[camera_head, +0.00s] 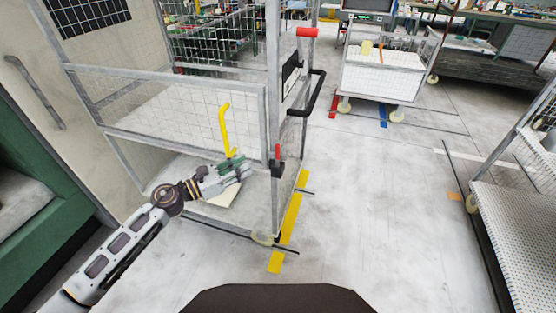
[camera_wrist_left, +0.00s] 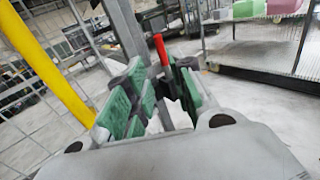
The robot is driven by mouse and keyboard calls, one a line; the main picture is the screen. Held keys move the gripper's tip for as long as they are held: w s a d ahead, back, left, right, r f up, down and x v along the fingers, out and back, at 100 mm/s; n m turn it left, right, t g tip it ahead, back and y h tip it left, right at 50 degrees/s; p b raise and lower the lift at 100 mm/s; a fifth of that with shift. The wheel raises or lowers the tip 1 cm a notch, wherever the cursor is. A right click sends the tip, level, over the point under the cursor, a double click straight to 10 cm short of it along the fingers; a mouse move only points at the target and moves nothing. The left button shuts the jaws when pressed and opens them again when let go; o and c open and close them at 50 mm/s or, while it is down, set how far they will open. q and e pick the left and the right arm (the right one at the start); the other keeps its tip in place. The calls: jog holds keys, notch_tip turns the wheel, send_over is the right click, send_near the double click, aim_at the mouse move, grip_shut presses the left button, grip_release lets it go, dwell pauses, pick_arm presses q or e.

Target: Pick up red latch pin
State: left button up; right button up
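The red latch pin (camera_head: 277,152) stands upright in a black latch on the galvanised corner post of the mesh cart. In the left wrist view the red pin (camera_wrist_left: 160,49) shows ahead, in line with the gap between the fingers. My left gripper (camera_head: 239,166) is left of the pin, apart from it, in front of the cart's mesh side. In the left wrist view my left gripper (camera_wrist_left: 158,92) has its green finger pads spread, with nothing held between them. The lower part of the latch is partly hidden by the fingers there. My right gripper is not in view.
A yellow handle (camera_head: 223,128) rises close beside my left gripper; it also shows at the left of the wrist view (camera_wrist_left: 45,62). A larger red grip (camera_head: 307,32) and black handle (camera_head: 314,95) are higher on the cart.

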aim_at(277, 159)
pick_arm(q)
jog(key=p+x, duration=0.1)
jog(key=x, duration=0.7)
jog(key=shift+w+d, duration=0.2)
jog(key=shift+d, duration=0.1)
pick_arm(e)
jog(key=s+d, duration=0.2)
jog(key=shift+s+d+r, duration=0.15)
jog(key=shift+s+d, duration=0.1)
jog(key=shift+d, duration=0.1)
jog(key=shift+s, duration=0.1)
